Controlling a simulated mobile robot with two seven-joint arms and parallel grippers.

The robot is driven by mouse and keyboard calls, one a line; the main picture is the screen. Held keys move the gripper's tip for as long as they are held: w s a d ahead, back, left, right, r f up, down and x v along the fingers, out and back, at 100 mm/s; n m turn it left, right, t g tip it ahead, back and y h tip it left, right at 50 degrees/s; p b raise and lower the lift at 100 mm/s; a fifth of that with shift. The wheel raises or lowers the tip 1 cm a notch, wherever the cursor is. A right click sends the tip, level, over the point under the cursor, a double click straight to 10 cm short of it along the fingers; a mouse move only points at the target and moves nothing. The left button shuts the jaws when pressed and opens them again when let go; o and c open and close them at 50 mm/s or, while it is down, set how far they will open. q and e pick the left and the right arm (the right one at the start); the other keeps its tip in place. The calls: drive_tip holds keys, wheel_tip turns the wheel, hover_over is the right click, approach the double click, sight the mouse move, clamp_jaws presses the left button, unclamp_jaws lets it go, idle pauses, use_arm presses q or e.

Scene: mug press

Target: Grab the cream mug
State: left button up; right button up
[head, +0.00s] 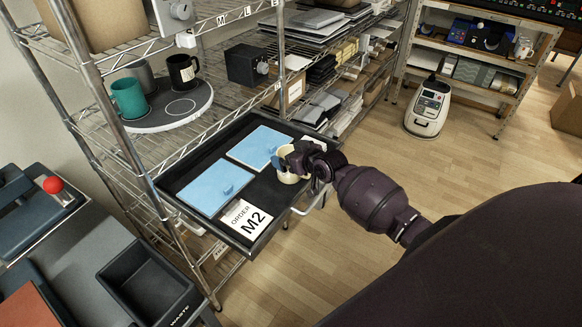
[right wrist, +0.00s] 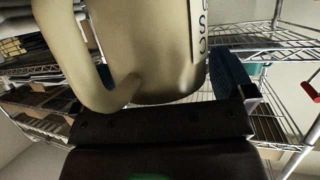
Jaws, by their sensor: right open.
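The cream mug (head: 288,176) is at the right side of the black drawer, partly hidden by my right gripper (head: 302,158). In the right wrist view the mug (right wrist: 140,55) fills the upper middle, very close to the gripper's palm. Its handle is on the left and dark lettering shows at its right edge. My right gripper is open. One finger with a blue-teal pad (right wrist: 232,75) shows to the right of the mug; the other finger is largely hidden behind the mug and handle. I cannot tell whether either finger touches the mug. My left gripper is not in view.
A round tray (head: 150,126) on the wire shelf carries teal, black and grey mugs. A black waste bin (head: 148,283) stands lower left.

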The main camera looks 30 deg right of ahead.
drive_tip(key=shift+w+f, duration=0.15)
drive_tip(key=shift+w, duration=0.15)
drive_tip(key=c, duration=1.1)
drive_tip(key=shift+c, duration=1)
